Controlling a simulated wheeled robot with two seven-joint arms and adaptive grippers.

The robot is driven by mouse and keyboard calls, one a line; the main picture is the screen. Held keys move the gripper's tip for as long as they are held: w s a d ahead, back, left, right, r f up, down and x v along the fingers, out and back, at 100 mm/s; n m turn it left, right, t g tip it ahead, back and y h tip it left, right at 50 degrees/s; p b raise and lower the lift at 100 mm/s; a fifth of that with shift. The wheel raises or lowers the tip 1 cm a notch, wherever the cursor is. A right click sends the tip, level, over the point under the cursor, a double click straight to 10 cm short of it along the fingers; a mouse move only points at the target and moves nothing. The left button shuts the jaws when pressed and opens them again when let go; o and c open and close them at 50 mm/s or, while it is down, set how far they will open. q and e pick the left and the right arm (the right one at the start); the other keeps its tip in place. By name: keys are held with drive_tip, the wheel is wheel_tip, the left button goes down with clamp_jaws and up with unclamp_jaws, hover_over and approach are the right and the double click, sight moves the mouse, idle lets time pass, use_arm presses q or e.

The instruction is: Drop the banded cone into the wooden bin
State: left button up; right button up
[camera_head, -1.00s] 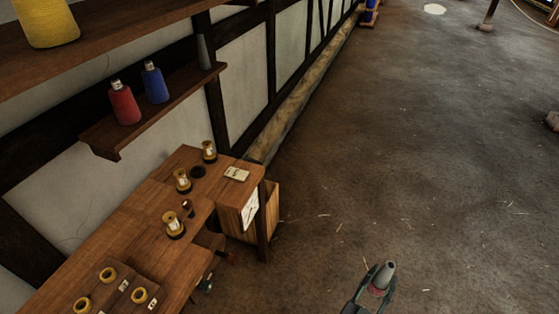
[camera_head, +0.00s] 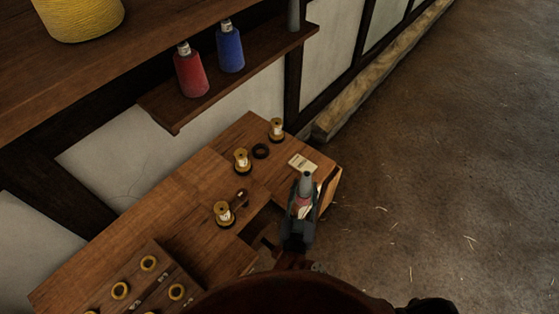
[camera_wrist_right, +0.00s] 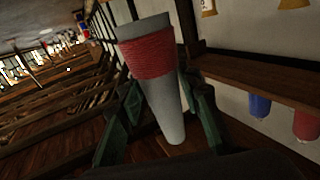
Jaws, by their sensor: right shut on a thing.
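The banded cone (camera_head: 306,183) is grey with a red band. My right gripper (camera_head: 302,208) is shut on it and holds it near the right end of the workbench, in front of the wooden bin. In the right wrist view the cone (camera_wrist_right: 168,105) sits between the green-grey fingers, its red band near the wide end. The wooden bin (camera_head: 333,187) shows only as a strip of light wood right of the gripper; its opening and most of its walls are hidden. My left gripper is not in view.
The workbench (camera_head: 180,215) carries several yellow-and-white spools, a dark ring (camera_head: 261,151) and a paper card (camera_head: 302,162). A wall shelf (camera_head: 155,112) above holds a red cone (camera_head: 190,75) and a blue cone (camera_head: 230,50). The floor to the right is clear.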

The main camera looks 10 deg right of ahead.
drive_tip(key=a+r+n+t+y+p, duration=0.1)
drive_tip(key=a+r+n+y+p, duration=0.1)
drive_tip(key=a+r+p, duration=0.3)
use_arm(q)
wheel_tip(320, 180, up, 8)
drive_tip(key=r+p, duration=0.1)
drive_tip(key=p, duration=0.1)
use_arm(e)
drive_tip(key=n+y+b, duration=0.1)
drive_tip(key=y+b, duration=0.2)
drive_tip(key=b, duration=0.3)
hover_over(286, 181)
wheel_tip(286, 181, down, 10)
drive_tip(key=shift+s+f, duration=0.1)
drive_tip(key=shift+f, duration=0.15)
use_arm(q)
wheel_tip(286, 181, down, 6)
use_arm(e)
drive_tip(key=shift+r, duration=0.1)
drive_tip(key=o, duration=1)
